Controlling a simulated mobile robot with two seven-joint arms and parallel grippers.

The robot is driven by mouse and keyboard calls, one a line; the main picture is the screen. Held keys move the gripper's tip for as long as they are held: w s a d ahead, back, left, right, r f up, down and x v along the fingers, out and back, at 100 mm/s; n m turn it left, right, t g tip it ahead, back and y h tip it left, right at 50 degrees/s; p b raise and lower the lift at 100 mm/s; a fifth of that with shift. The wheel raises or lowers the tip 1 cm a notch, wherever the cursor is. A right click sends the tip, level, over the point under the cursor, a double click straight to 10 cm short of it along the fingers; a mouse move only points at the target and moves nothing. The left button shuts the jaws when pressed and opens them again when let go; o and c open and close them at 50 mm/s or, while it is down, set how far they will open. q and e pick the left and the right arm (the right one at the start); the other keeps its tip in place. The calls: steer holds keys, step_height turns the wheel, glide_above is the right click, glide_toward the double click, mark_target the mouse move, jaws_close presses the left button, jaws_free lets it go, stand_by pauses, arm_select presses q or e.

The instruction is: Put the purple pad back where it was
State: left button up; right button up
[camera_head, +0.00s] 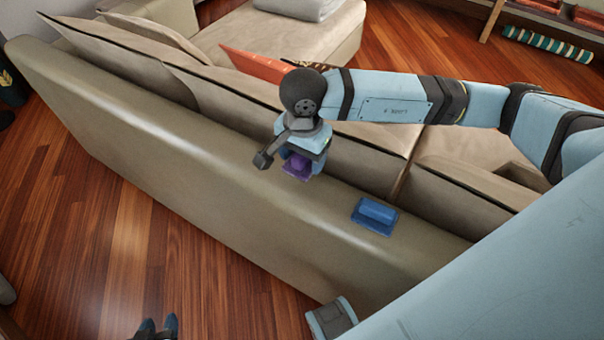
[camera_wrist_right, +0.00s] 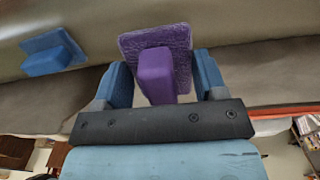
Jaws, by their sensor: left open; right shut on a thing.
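The purple pad (camera_head: 297,170) is a square pad with a raised block handle. My right gripper (camera_head: 302,158) is shut on it over the top of the sofa's back; I cannot tell whether the pad touches the sofa. In the right wrist view the purple pad (camera_wrist_right: 182,42) shows its flat face beyond the fingers, with its handle between the two blue fingers of the right gripper (camera_wrist_right: 162,80). My left gripper (camera_head: 157,328) is at the bottom edge of the head view, open and empty, low over the floor side and away from the pad.
A similar blue pad (camera_head: 374,215) lies on the beige sofa back (camera_head: 200,165), right of the purple one; it also shows in the right wrist view (camera_wrist_right: 50,55). An orange cushion (camera_head: 258,66) lies on the seat side. The sofa back left of my right gripper is bare.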

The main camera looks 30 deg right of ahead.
mark_target(302, 183)
step_height(302, 183, down, 2)
steer(key=shift+f, duration=2.45)
steer(key=shift+f+b, duration=0.15)
steer(key=shift+b, duration=0.2)
steer(key=o, duration=0.9)
steer(key=shift+c, duration=0.2)
